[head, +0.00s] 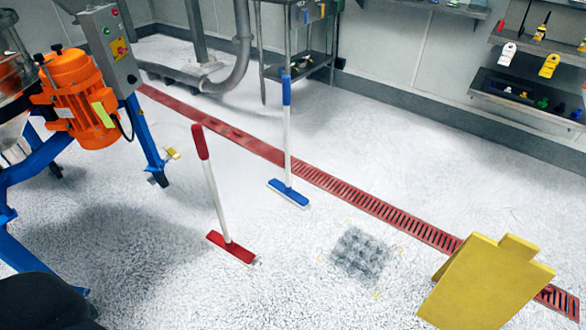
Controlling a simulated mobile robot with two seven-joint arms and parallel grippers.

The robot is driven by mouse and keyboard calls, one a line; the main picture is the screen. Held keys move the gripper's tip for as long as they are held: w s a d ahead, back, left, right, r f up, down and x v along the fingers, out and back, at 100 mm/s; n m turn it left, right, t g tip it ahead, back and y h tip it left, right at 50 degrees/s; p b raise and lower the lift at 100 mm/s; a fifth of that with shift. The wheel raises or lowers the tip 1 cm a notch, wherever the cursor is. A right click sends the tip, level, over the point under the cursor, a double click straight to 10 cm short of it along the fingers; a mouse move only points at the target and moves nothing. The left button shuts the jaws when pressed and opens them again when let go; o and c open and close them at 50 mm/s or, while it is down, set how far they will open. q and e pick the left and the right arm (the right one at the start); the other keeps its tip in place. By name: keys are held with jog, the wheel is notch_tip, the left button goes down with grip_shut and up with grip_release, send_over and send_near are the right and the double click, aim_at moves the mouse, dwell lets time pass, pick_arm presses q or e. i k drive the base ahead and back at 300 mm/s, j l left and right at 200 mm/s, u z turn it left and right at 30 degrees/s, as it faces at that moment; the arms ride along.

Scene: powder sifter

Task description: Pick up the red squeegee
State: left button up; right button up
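The red squeegee (218,197) stands upright, leaning slightly, on the pale speckled floor left of the middle of the head view. It has a red grip at the top, a white pole and a flat red head (231,247) on the floor. Nothing is touching its handle. A similar blue squeegee (287,143) stands behind it to the right, with a blue grip, white pole and blue head. Neither of my grippers shows in the head view.
An orange motor (79,97) on a blue frame (148,138) stands at the left. A red floor drain (355,201) runs diagonally behind the red squeegee. A yellow folded sign (487,285) stands at the lower right. Wall shelves (540,53) hang upper right. Floor around the squeegees is open.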

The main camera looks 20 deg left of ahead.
aim_at(223, 243)
jog(key=u, duration=1.25)
